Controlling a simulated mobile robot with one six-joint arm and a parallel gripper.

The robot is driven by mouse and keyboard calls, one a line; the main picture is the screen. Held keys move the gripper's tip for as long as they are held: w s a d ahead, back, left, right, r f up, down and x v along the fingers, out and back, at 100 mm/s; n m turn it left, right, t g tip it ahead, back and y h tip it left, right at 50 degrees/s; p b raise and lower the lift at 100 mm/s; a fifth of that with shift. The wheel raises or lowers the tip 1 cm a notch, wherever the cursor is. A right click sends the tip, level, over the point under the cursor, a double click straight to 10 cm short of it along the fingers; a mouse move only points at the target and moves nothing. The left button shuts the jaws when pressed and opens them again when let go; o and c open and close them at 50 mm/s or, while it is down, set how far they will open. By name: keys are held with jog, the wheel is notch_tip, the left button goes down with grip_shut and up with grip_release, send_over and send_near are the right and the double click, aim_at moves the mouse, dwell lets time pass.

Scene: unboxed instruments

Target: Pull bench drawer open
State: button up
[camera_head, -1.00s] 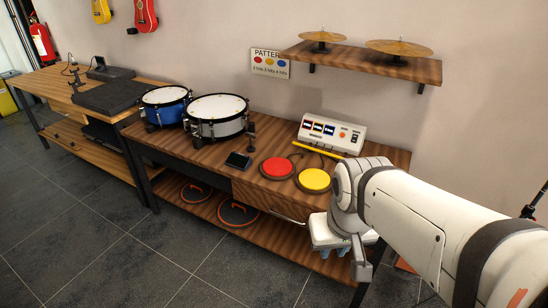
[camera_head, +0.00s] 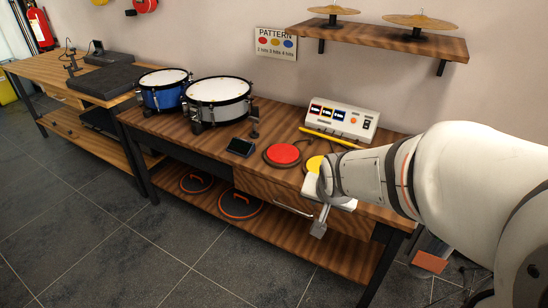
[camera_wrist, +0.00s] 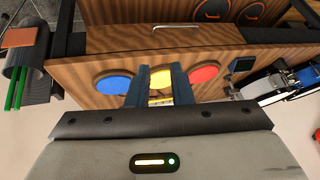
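The bench drawer (camera_head: 262,194) is a wood-grain front under the right part of the drum bench, and looks closed. Its silver bar handle (camera_head: 292,209) sits just left of my gripper (camera_head: 319,229) in the head view. The gripper hangs near the bench's front edge, partly hidden by my wrist. In the wrist view the handle (camera_wrist: 170,24) is near the top centre. My gripper (camera_wrist: 155,72) there has two blue-grey fingers apart, with nothing held between them. The fingers appear short of the handle, not touching it.
The benchtop holds a red pad (camera_head: 283,154), a yellow pad (camera_head: 314,163), a white control box (camera_head: 341,121) and two drums. A blue pad (camera_wrist: 113,82) shows in the wrist view. A cymbal shelf (camera_head: 380,40) hangs above. Floor in front is clear.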

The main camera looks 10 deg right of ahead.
jog(key=w+f+m+t+y+b, duration=0.1)
jog(key=w+f+m+t+b, duration=0.2)
jog(key=w+f+b, duration=0.5)
jog(key=w+f+m+t+b, duration=0.25)
jog(key=w+f+m, duration=0.2)
jog(key=f, duration=0.65)
jog(key=m+t+y+b, duration=0.2)
jog(key=m+t+b, duration=0.25)
jog(key=b, duration=0.45)
send_near(291, 208)
jog(key=w+f, duration=0.1)
jog(key=w, duration=0.2)
jog(key=shift+m, duration=0.3)
jog(key=b+x, duration=0.1)
jog(key=x, duration=0.6)
jog(key=shift+w+a+b, duration=0.15)
jog(key=shift+b, duration=0.2)
grip_shut()
